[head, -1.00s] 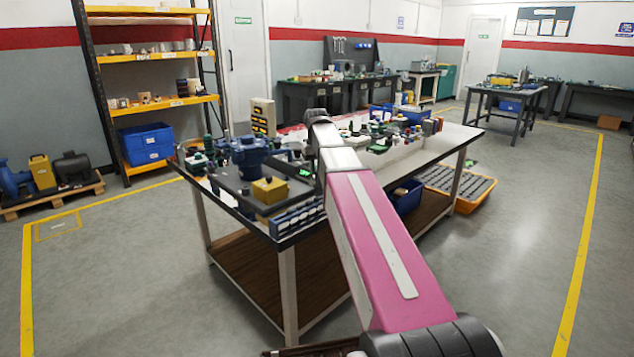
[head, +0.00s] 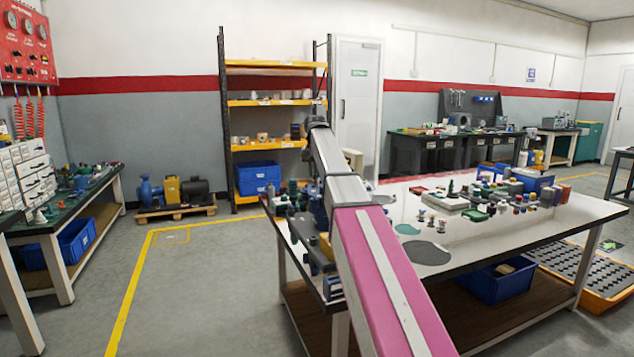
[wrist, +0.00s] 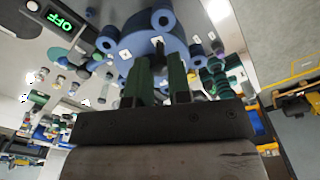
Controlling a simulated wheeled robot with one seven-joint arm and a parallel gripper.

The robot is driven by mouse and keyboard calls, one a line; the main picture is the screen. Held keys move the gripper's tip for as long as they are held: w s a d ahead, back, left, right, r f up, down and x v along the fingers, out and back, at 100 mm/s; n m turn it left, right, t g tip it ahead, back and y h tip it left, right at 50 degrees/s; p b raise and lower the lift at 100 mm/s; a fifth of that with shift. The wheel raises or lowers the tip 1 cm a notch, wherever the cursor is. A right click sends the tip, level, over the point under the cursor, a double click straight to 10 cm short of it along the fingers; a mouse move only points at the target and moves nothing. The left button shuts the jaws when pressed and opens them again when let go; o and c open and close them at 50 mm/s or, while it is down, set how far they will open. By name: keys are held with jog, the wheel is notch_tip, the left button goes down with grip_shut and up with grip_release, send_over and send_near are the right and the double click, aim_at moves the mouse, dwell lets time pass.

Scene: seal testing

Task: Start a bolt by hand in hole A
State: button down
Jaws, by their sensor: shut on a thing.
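My gripper (wrist: 160,82) shows in the wrist view with two green fingers pointing away from the camera. They are shut on a small dark piece between the tips, which looks like a bolt and is mostly hidden by the fingers. Just beyond the tips is a round blue flanged housing (wrist: 138,46) with lobes around it and small white labels on its face. I cannot tell if the bolt touches it or which hole is A. In the head view the blue housing (head: 318,210) is partly hidden behind my arm, and my gripper is hidden.
In the wrist view a green OFF display (wrist: 59,20) is at upper left, and several blue and green cylindrical parts stand around the housing. In the head view the white bench (head: 475,240) holds small parts at its back.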

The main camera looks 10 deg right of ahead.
jog(key=shift+w+a, duration=0.1)
jog(key=shift+a, duration=0.1)
jog(key=shift+f, duration=0.15)
notch_tip(320, 180, down, 4)
jog(key=n, duration=1.2)
jog(key=shift+r, duration=0.2)
jog(key=shift+f, duration=0.45)
jog(key=shift+f, duration=0.35)
jog(key=shift+f, duration=1.15)
dwell(1.6)
